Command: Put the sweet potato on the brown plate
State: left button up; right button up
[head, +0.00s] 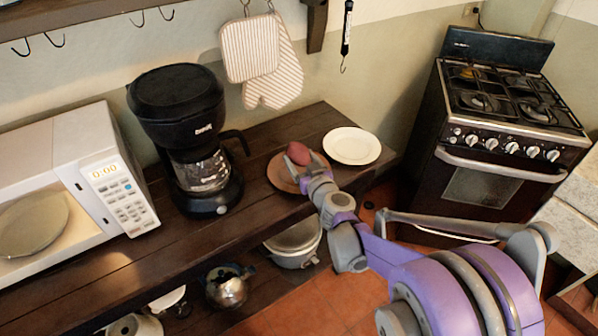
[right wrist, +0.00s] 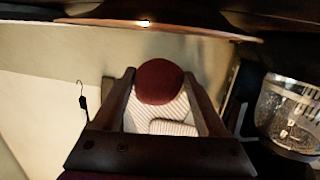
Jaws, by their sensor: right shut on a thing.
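The reddish sweet potato (head: 298,153) is held at the tips of my right gripper (head: 308,168), over the brown plate (head: 281,178) in the head view. In the right wrist view the sweet potato (right wrist: 160,82) shows as a dark red rounded end between the two fingers. The brown plate's rim (right wrist: 185,30) crosses the top of that view, close to the sweet potato. I cannot tell whether the sweet potato touches the plate. My left gripper is not in view.
A white plate (head: 352,146) lies right of the brown plate on the wooden shelf (head: 160,262). A coffee maker (head: 186,130) and a microwave (head: 75,185) stand to the left. Striped mitts (head: 262,60) hang behind. Pots, including a pale one (head: 297,240), sit below.

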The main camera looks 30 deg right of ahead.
aim_at(300, 171)
jog(key=shift+f+b, duration=0.55)
jog(key=shift+f, duration=1.8)
jog(key=shift+w+f, duration=0.1)
jog(key=o, duration=1.5)
jog(key=shift+c, duration=0.2)
